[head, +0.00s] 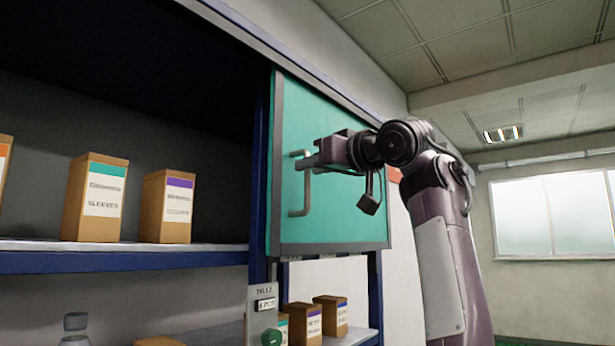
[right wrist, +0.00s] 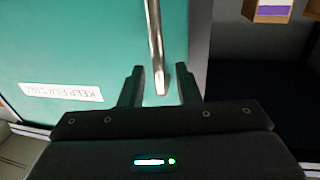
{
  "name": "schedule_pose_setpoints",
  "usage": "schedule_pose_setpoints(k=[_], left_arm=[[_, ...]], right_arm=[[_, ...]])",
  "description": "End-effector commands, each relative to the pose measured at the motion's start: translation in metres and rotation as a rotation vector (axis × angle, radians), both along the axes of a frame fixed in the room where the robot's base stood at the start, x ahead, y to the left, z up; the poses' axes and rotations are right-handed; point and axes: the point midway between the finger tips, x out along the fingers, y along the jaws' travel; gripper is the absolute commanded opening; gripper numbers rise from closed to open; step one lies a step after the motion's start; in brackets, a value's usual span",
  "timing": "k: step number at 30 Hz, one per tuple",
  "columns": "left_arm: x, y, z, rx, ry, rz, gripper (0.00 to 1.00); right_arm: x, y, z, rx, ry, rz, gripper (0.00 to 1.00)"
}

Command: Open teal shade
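The teal shade (head: 345,215) is a grey-framed panel over the upper part of the right-hand bay. A grey bar handle (head: 306,195) stands upright near its left side. My right gripper (head: 306,161) is at the upper part of the handle in the head view. In the right wrist view my right gripper (right wrist: 159,92) is open. The handle (right wrist: 155,45) reaches in between its two fingers, with a gap on each side. The teal shade (right wrist: 90,45) fills the left of that view and bears a white label (right wrist: 60,91). My left gripper is in neither view.
Cardboard sleeve boxes (head: 96,200) stand on the open shelf (head: 120,260) at left. Several smaller boxes (head: 330,316) stand below the shade. A post with a green button (head: 271,338) is beside them. A blue upright (head: 262,170) borders the shade's left edge.

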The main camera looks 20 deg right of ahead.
Motion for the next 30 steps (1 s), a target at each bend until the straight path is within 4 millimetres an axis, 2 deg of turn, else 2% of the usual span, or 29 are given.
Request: schedule_pose_setpoints(k=[1,3,10,27,30], left_arm=[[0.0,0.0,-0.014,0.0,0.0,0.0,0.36],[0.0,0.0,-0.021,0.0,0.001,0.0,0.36],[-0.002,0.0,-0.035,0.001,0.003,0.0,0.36],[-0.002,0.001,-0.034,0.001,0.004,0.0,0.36],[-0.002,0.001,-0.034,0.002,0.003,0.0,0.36]], right_arm=[[-0.01,-0.004,-0.005,0.001,-0.005,0.0,0.3],[-0.021,-0.009,-0.005,0.0,-0.005,0.0,0.3],[-0.045,-0.021,-0.002,0.0,-0.003,0.0,0.3],[-0.047,-0.022,0.0,0.0,-0.001,-0.001,0.3],[-0.042,-0.025,-0.007,0.001,0.008,-0.008,0.3]])
